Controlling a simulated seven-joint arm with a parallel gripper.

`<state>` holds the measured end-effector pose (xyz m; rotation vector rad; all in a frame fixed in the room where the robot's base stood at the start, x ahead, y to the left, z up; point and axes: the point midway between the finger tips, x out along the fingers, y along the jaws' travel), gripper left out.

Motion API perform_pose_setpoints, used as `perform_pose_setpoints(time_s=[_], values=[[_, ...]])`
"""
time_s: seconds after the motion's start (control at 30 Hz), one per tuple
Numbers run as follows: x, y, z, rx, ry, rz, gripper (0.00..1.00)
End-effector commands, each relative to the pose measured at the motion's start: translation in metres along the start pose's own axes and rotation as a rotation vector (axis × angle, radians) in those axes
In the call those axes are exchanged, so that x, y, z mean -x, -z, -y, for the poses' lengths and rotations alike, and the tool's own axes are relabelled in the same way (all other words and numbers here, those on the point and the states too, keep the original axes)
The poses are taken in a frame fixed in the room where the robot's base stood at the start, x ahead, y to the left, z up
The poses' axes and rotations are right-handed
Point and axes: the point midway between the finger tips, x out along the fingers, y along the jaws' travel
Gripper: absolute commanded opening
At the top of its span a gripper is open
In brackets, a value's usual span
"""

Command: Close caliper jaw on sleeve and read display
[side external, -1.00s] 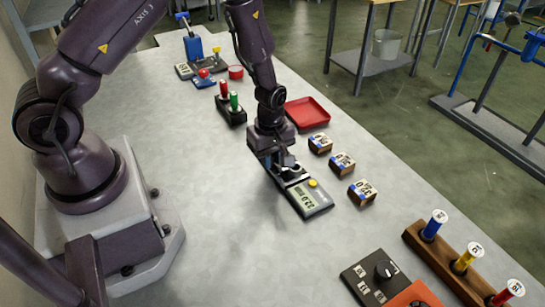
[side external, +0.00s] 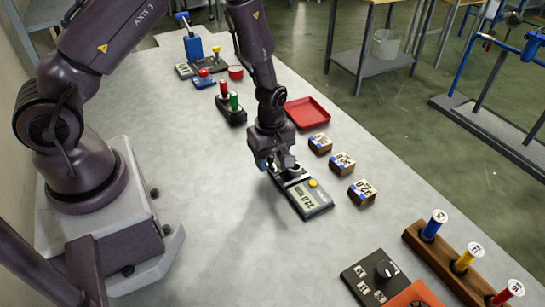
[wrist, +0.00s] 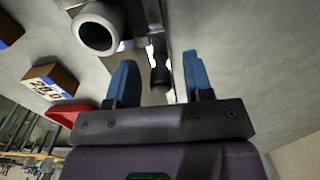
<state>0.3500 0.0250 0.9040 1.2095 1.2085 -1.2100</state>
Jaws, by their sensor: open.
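The caliper (side external: 311,198) lies on the bench as a flat dark unit with a grey display and a yellow button. Its display shows digits that look like 22.0, but they are too small to read surely. A hollow grey sleeve (wrist: 98,28) shows end-on at the top left of the wrist view, beside the caliper's metal bar. My gripper (wrist: 160,68) is open, its blue fingers on either side of a small black knob (wrist: 160,78) with visible gaps. In the side view my gripper (side external: 268,166) is low at the caliper's far end, partly hiding the jaws.
Several wooden blocks with number labels (side external: 342,162) stand right of the caliper, with a red tray (side external: 307,112) behind. A holder with red and green handles (side external: 231,109) stands further back. A rack of coloured plugs (side external: 465,261) is at the front right. The bench's front left is clear.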

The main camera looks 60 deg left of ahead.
Motion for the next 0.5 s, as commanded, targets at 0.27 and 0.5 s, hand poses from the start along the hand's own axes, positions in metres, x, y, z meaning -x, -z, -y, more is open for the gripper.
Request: perform_pose_setpoints(time_s=[0.27, 0.5], values=[[0.016, 0.0, -0.001, 0.0, -0.002, -0.001, 0.47], [0.035, 0.0, -0.001, -0.001, -0.002, -0.001, 0.47]])
